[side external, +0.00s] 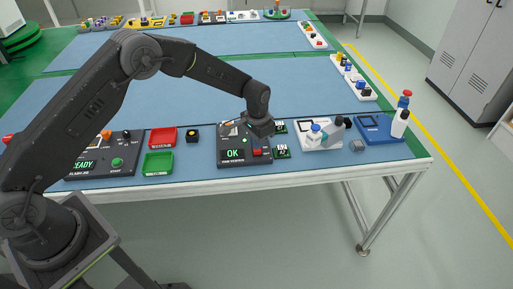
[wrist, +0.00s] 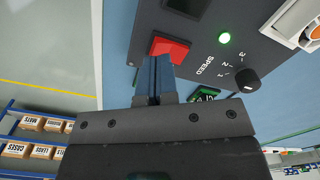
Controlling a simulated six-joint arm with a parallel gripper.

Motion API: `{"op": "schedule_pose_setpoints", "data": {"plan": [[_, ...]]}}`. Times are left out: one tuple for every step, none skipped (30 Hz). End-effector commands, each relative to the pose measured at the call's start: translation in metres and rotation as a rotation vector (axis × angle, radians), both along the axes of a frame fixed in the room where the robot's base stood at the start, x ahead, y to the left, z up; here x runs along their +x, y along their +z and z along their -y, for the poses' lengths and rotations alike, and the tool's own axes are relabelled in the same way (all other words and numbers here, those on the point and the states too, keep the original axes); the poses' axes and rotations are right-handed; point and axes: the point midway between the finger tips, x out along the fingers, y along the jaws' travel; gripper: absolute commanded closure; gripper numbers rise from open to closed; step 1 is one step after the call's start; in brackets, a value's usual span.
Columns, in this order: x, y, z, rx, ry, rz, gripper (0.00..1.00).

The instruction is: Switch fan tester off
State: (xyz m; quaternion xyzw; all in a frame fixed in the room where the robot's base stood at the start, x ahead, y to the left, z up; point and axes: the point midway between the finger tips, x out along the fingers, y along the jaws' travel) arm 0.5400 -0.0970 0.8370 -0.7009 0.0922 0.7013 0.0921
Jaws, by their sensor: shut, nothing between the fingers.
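The fan tester (side external: 226,139) is a dark panel near the front edge of the table, with a lit green "OK" display. Its red switch (side external: 257,151) is at the front right of the panel and also shows in the wrist view (wrist: 165,46). My gripper (side external: 262,138) is over the right part of the tester. In the wrist view my gripper (wrist: 157,60) is shut and empty, its fingertips at the red switch and covering part of it. I cannot tell if they touch. A green lamp (wrist: 224,38) is lit. The black speed knob (wrist: 247,80) is beside it.
Red (side external: 162,137) and green (side external: 158,163) trays and a black box with a yellow button (side external: 193,136) stand left of the tester. Small green boards (side external: 282,151) and a white device (side external: 318,136) stand to the right. The blue table middle is clear.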

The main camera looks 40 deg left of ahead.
Motion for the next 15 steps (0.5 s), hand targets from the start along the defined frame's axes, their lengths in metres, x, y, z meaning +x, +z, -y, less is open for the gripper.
{"op": "schedule_pose_setpoints", "data": {"plan": [[0.0001, -0.0009, 0.0, 0.0, 0.0, 0.0, 1.0], [0.0001, -0.0013, 0.0, 0.0, 0.0, 0.0, 1.0], [0.0001, -0.0018, 0.0, 0.0, 0.0, 0.0, 1.0], [0.0002, -0.0022, 0.0001, 0.0, 0.0, 0.001, 1.0], [0.0002, -0.0026, 0.0001, 0.0, 0.0, 0.001, 1.0], [0.0002, -0.0031, 0.0001, 0.0, 0.0, 0.001, 1.0], [0.0002, -0.0036, 0.0001, 0.0, 0.0, 0.001, 1.0], [0.0003, -0.004, 0.0001, 0.0, 0.0, 0.001, 1.0], [0.0003, -0.0045, 0.0001, 0.0, 0.0, 0.001, 1.0], [0.0003, -0.0049, 0.0001, 0.0, 0.0, 0.001, 1.0], [0.0003, -0.0054, 0.0, 0.0, 0.0, 0.001, 1.0], [0.0003, -0.0059, 0.0001, 0.0, 0.0, 0.001, 1.0], [0.0003, -0.0064, 0.0001, 0.0, 0.0, 0.001, 1.0], [0.0003, -0.0068, 0.0001, 0.0, 0.0, 0.001, 1.0], [0.0003, -0.0074, 0.0, 0.0, 0.0, 0.001, 1.0]]}}
